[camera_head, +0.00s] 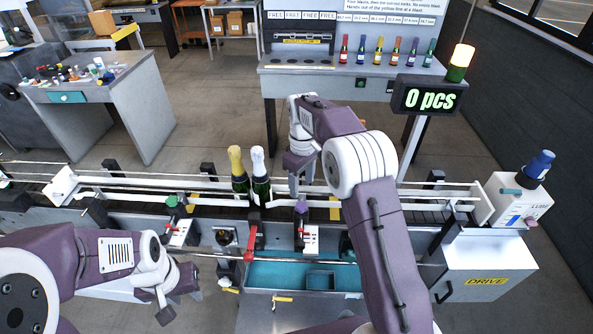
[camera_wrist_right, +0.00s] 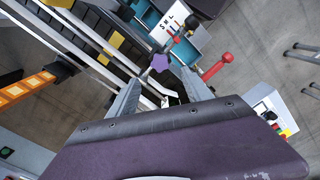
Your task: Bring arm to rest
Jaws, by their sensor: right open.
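My right gripper (camera_head: 300,180) is open and empty, just right of two dark bottles at the conveyor. It also shows in the right wrist view (camera_wrist_right: 160,88), fingers spread, with a purple knob (camera_wrist_right: 160,63) seen past the fingertips. My left gripper (camera_head: 175,299) hangs low in front of the conveyor at the left, holding nothing that I can see; its finger gap is unclear. One bottle has a gold top (camera_head: 236,160), the other a white top (camera_head: 258,163); both stand upright side by side, apart from both grippers.
The conveyor rail (camera_head: 420,190) runs across the scene. A red lever (camera_head: 252,235) and a purple-knobbed unit (camera_head: 301,212) stand at its front edge. A teal tray (camera_head: 262,275) lies below. A "0 pcs" display (camera_head: 430,99) and a back bench with small coloured bottles are behind.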

